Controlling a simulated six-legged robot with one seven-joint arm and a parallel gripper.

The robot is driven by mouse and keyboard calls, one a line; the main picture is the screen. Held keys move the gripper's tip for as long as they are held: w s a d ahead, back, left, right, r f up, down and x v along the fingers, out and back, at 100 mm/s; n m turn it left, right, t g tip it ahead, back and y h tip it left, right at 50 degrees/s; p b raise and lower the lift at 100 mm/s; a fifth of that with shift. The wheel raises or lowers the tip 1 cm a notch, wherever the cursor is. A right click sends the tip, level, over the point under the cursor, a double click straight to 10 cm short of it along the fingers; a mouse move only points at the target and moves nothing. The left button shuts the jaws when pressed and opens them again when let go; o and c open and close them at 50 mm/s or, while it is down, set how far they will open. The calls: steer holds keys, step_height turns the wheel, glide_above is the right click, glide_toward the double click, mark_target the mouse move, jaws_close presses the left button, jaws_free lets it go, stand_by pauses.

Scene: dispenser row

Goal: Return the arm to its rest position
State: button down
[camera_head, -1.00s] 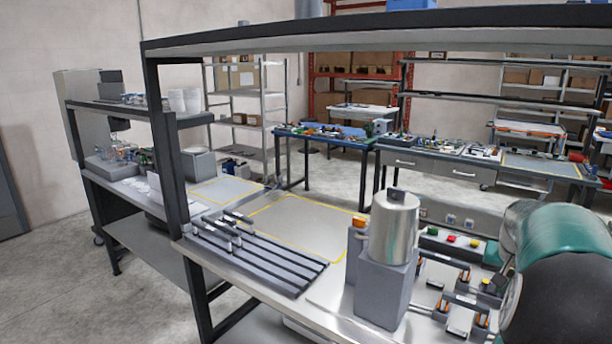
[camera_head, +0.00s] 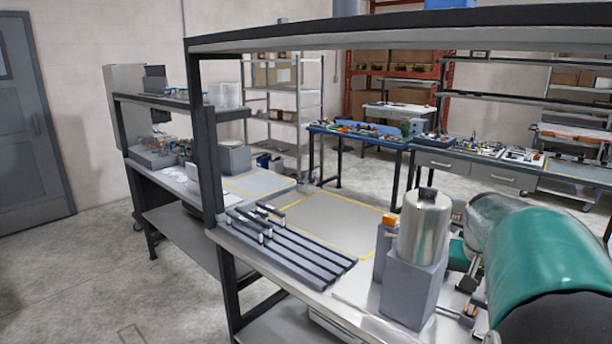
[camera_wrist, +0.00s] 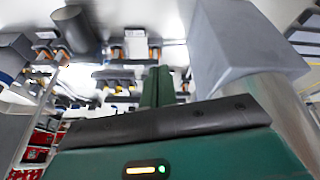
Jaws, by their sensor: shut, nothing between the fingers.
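My arm (camera_head: 545,250), with teal and black covers, fills the lower right of the head view, beside a metal cylinder on a grey block. In the wrist view, my gripper (camera_wrist: 157,85) shows as narrow green fingers close together beyond the teal housing, shut with nothing held. The fingers point toward a bench surface with small dark and orange fixtures (camera_wrist: 118,78). I cannot make out the fingertips in the head view, where the arm's own bulk hides that area.
The metal cylinder (camera_head: 424,226) stands on the grey block (camera_head: 412,285), close to my arm. A slotted rack (camera_head: 290,248) lies on the near bench. A dark shelf beam (camera_head: 400,32) spans above the bench. Open floor (camera_head: 90,275) lies at the left.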

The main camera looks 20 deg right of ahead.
steer(key=w+a+r+n+t, duration=0.1)
steer(key=w+a+r+n, duration=0.15)
steer(key=a, duration=1.15)
steer(key=s+a+f+n+t+y, duration=0.1)
steer(key=s+a+n, duration=0.2)
steer(key=a, duration=0.9)
steer(key=s+a+f+n+t+y, duration=0.1)
steer(key=s+a+n, duration=0.3)
steer(key=a, duration=0.8)
steer(key=s+f+y, duration=0.1)
steer(key=s, duration=0.1)
steer(key=shift+s+f, duration=0.2)
steer(key=shift+s, duration=0.15)
steer(key=shift+d, duration=0.25)
